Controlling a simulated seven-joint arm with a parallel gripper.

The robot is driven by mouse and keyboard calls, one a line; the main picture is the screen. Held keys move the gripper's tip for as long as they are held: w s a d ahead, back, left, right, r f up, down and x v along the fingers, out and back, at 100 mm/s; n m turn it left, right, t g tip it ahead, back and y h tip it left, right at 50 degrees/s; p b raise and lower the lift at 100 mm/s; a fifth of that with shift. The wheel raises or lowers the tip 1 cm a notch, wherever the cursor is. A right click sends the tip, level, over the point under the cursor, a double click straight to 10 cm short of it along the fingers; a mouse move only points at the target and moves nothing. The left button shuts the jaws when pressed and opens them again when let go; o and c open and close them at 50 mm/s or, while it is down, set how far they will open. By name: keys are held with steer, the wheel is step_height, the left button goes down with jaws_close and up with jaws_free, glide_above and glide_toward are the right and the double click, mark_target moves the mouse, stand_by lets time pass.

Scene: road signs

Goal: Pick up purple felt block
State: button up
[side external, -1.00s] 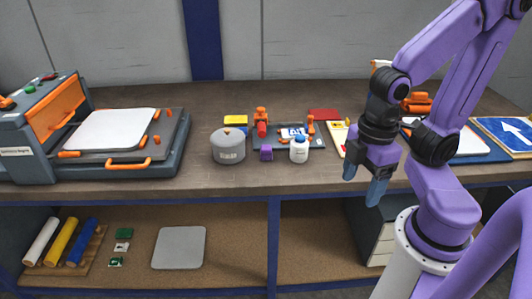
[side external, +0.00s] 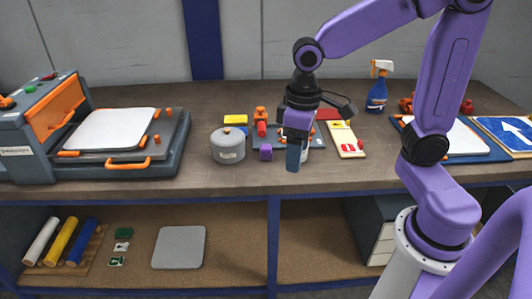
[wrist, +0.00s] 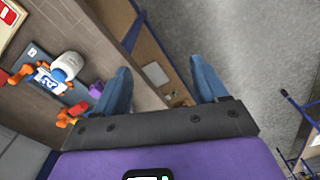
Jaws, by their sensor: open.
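The purple felt block (side external: 266,152) is a small cube on the bench, just right of the grey round pot.
The grey pot (side external: 228,146) stands left of the block. A white bottle (wrist: 68,66) with a blue cap stands close by, mostly behind my gripper in the side view. The bench front edge (side external: 230,186) is near.

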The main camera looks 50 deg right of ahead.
steer(key=w+d+m, duration=0.3)
steer(key=w+m, duration=0.1)
steer(key=w, duration=0.3)
steer(key=w+d+m, duration=0.3)
steer(key=w+m, duration=0.1)
steer(key=w, duration=0.3)
steer(key=m, duration=0.6)
glide_above(266, 147)
steer(key=f, duration=1.2)
steer(key=shift+w+d+f, duration=0.1)
steer(key=shift+d+f, duration=0.1)
steer(key=shift+f, duration=0.2)
steer(key=shift+a+f, duration=0.15)
steer(key=shift+f, duration=2.8)
steer(key=c, duration=1.1)
